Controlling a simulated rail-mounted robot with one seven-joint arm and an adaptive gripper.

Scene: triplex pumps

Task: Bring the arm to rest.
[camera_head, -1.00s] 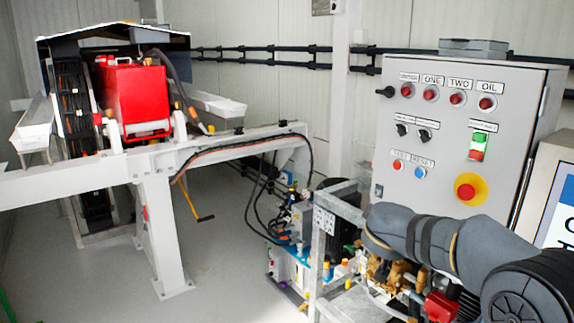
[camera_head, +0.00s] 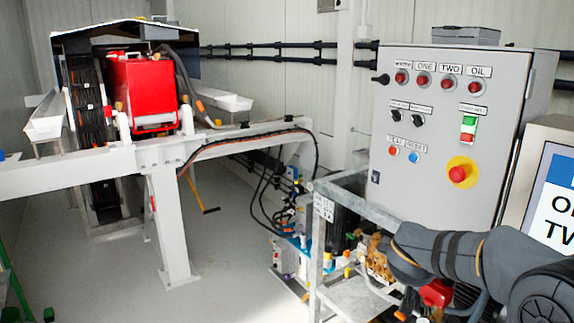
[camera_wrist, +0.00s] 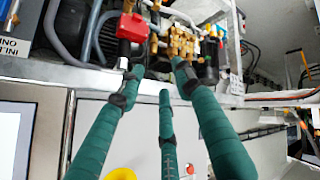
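My arm, dark grey with black bands, crosses the lower right of the head view in front of the pump frame. Its near joint is cut by the bottom right corner. No gripper fingers can be made out in the head view, and the end of the arm is hidden or out of frame.
A grey control cabinet (camera_head: 436,200) with buttons and a red emergency stop (camera_head: 458,174) stands right, close behind my arm. A screen (camera_head: 553,205) is at the right edge. A white steel frame (camera_head: 167,225) carries a red machine (camera_head: 143,90) at left.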

